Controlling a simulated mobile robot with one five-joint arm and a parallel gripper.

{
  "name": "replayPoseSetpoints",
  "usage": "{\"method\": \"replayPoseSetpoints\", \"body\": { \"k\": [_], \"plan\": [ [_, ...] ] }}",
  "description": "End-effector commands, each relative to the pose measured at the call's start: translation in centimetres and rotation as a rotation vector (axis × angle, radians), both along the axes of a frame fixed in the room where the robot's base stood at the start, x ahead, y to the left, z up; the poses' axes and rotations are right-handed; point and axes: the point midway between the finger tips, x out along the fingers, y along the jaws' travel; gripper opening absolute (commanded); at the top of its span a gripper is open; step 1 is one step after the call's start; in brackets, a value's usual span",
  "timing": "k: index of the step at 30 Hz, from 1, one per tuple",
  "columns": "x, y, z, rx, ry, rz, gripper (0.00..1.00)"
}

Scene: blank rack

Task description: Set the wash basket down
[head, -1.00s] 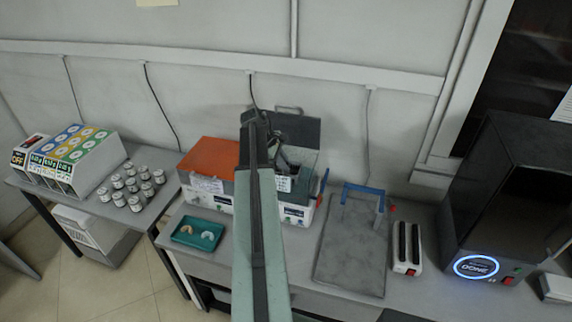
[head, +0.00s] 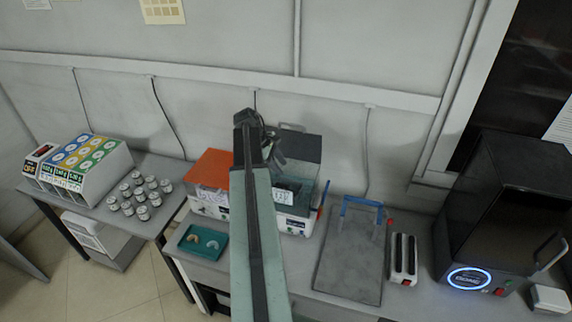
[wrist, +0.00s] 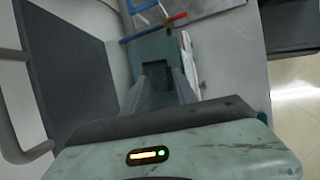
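My gripper (head: 272,148) is at the far end of my arm, by the open tank of the white wash unit (head: 292,226). The arm partly hides it. In the wrist view the teal-walled tank (wrist: 150,50) lies ahead and the unit's raised dark lid (wrist: 72,75) stands on the left. I cannot make out the fingertips or anything between them. No wash basket shows clearly; the tank's inside is mostly hidden. A blue frame (head: 362,202) stands at the back of a grey mat (head: 350,262) right of the unit; I cannot tell whether it belongs to a basket.
An orange-lidded unit (head: 212,168) and a teal tray (head: 203,243) are left of my arm. A black-and-white block (head: 403,258) and a black machine with a lit ring (head: 505,205) stand right of the mat. The mat's front is bare.

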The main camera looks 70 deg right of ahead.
Motion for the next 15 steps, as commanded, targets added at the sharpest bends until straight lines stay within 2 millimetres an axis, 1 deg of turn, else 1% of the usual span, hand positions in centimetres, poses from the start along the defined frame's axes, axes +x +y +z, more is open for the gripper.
{"method": "replayPoseSetpoints", "body": {
  "k": [1, 4, 8, 15],
  "plan": [
    [0.5, 0.4, 2.4, 0.0, 0.0, 0.002, 0.34],
    [1.2, 0.9, 3.9, 0.001, 0.001, 0.002, 0.34],
    [1.7, 1.2, 4.5, 0.001, 0.0, 0.0, 0.34],
    [1.7, 1.2, 4.2, 0.001, 0.0, -0.001, 0.34]
  ]
}}
